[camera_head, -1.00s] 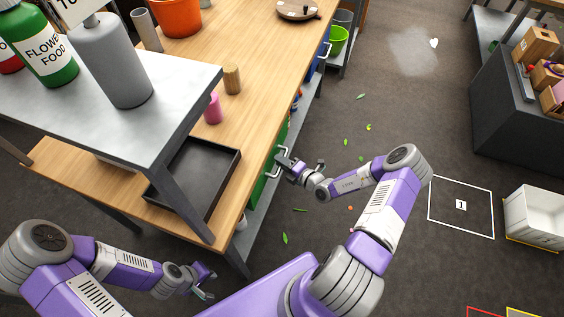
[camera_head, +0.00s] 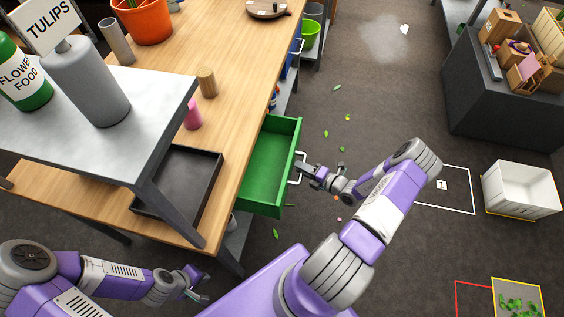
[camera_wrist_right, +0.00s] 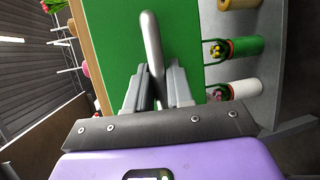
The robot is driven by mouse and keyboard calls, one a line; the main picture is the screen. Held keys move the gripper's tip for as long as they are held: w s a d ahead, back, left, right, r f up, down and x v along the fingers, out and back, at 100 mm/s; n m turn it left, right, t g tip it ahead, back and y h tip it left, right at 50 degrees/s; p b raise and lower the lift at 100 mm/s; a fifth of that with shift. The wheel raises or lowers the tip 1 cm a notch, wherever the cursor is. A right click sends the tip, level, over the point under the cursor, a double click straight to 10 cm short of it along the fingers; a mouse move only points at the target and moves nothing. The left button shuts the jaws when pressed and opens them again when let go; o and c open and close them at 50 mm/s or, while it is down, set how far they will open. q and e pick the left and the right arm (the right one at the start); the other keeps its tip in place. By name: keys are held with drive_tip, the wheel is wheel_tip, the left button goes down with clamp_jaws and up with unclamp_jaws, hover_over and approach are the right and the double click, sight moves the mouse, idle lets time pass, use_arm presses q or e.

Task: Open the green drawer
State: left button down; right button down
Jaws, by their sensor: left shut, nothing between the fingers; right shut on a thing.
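The green drawer (camera_head: 270,163) is pulled out from under the wooden workbench (camera_head: 228,100), and its inside looks empty in the head view. My right gripper (camera_head: 304,172) is at the drawer's front, shut on its metal handle (camera_head: 298,168). In the right wrist view, the handle (camera_wrist_right: 151,45) runs down between the fingers of my right gripper (camera_wrist_right: 158,88), with the green drawer front (camera_wrist_right: 182,38) behind it. My left gripper (camera_head: 203,284) is shut and empty, low beside the bench's near end, apart from the drawer.
A grey raised shelf (camera_head: 150,125) stands at left. Leaves lie scattered on the floor (camera_head: 375,90). A white bin (camera_head: 520,190) stands at right, with open floor between.

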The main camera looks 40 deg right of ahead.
drive_tip(key=s+d, duration=0.4)
drive_tip(key=s, duration=0.1)
drive_tip(key=shift+s+d, duration=0.35)
drive_tip(key=shift+d, duration=0.05)
drive_tip(key=c, duration=1.4)
unclamp_jaws()
drive_tip(key=p+v, duration=0.1)
drive_tip(key=v, duration=0.6)
drive_tip(key=shift+s+d+r, duration=0.1)
drive_tip(key=shift+s, duration=0.15)
